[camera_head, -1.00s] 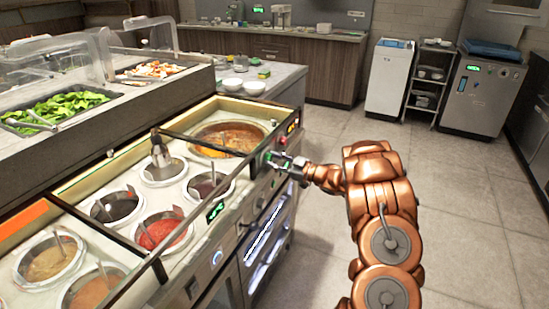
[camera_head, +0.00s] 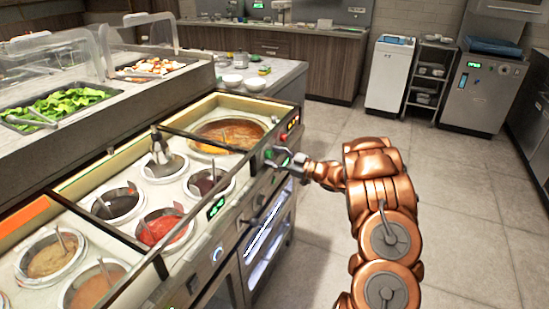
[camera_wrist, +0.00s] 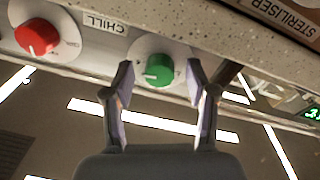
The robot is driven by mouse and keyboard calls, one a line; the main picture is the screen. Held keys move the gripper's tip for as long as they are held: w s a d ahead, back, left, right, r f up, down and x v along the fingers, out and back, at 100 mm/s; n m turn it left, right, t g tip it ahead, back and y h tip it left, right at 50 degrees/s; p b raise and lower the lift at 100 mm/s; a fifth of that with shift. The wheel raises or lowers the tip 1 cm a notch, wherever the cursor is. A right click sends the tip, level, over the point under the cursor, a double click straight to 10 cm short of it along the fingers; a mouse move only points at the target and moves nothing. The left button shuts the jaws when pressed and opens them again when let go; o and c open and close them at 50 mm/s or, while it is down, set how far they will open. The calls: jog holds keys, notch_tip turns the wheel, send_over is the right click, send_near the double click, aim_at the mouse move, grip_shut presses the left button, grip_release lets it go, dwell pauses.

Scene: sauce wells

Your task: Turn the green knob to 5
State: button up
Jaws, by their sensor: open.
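The green knob (camera_wrist: 159,69) sits on a round pale dial on the counter's front panel, in the wrist view. A white mark on it points towards the picture's left. My gripper (camera_wrist: 160,84) is open, with one finger on each side of the knob and visible gaps between. In the head view my gripper (camera_head: 284,157) is at the front panel of the sauce counter, towards its far end. The knob cannot be made out clearly there. The dial's numbers are too small to read.
A red knob (camera_wrist: 37,37) is left of the green one in the wrist view, with a CHILL label (camera_wrist: 105,22) between them. The sauce counter holds several wells, such as the red sauce (camera_head: 160,230). The floor (camera_head: 470,210) to the right is clear.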

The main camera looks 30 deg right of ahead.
jog(key=v, duration=1.2)
jog(key=shift+w, duration=0.1)
dwell(0.4)
